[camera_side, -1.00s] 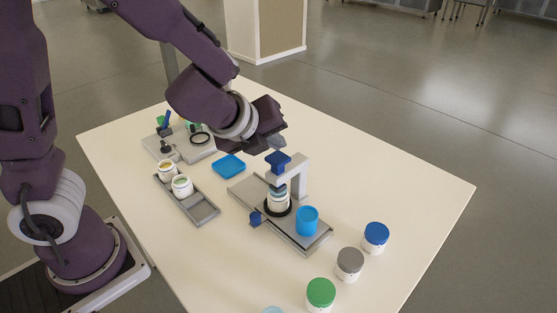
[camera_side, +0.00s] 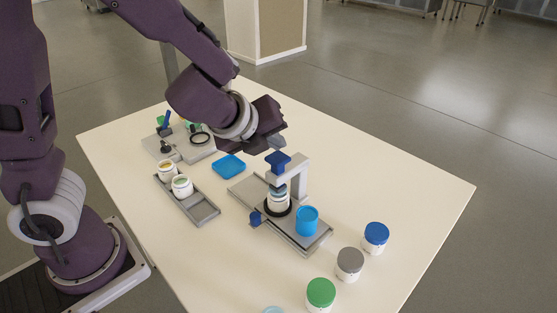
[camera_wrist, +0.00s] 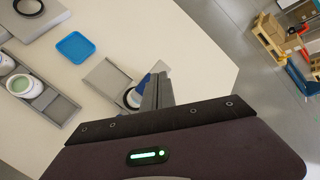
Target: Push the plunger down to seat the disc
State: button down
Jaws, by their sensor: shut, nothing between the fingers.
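The plunger has a blue square top (camera_side: 278,162) and sits in a grey press frame (camera_side: 299,178) on a grey base. Under it a white jar (camera_side: 278,201) stands inside a black ring. My gripper (camera_side: 277,141) is shut and empty, just above the plunger's blue top; I cannot tell whether it touches. In the wrist view my shut fingers (camera_wrist: 158,90) cover most of the press, with part of the jar (camera_wrist: 132,97) and a bit of blue beside them. The disc cannot be made out clearly.
A blue cup (camera_side: 307,220) stands on the press base, with a blue knob (camera_side: 255,219) at its side. A grey tray (camera_side: 205,209) holds two jars. A blue square dish (camera_side: 229,166) lies behind. Jars with blue, grey and green lids (camera_side: 321,293) stand front right.

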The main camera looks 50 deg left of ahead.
jog(key=shift+f, duration=0.45)
jog(key=shift+f, duration=0.85)
dwell(0.7)
jog(key=shift+r, duration=1.35)
notch_tip(320, 180, up, 6)
